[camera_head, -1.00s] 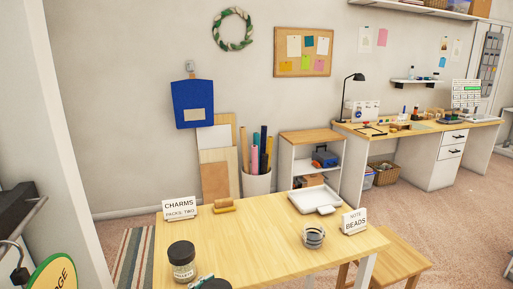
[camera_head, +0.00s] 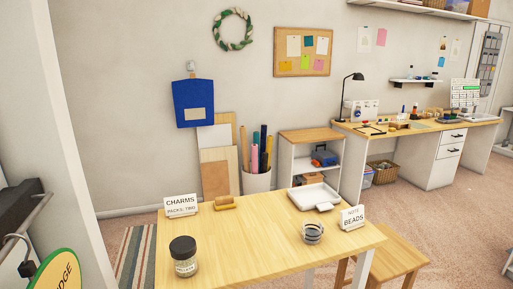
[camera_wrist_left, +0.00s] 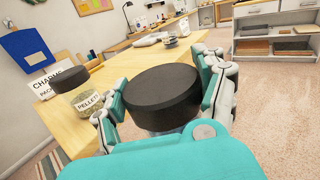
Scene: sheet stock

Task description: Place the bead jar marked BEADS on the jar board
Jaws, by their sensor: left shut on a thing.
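My left gripper (camera_wrist_left: 161,95) is shut around a jar with a wide black lid (camera_wrist_left: 160,88) in the left wrist view. The jar's label is hidden, so I cannot read whether it says BEADS. A glass jar marked PELLETS (camera_head: 184,258), with a black lid, stands upright on the table's left side; it also shows in the left wrist view (camera_wrist_left: 88,101). I cannot tell which thing is the jar board. My right gripper is not in view.
The wooden table (camera_head: 250,245) has clear room in its middle. A wooden stool (camera_head: 403,261) is at the right.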

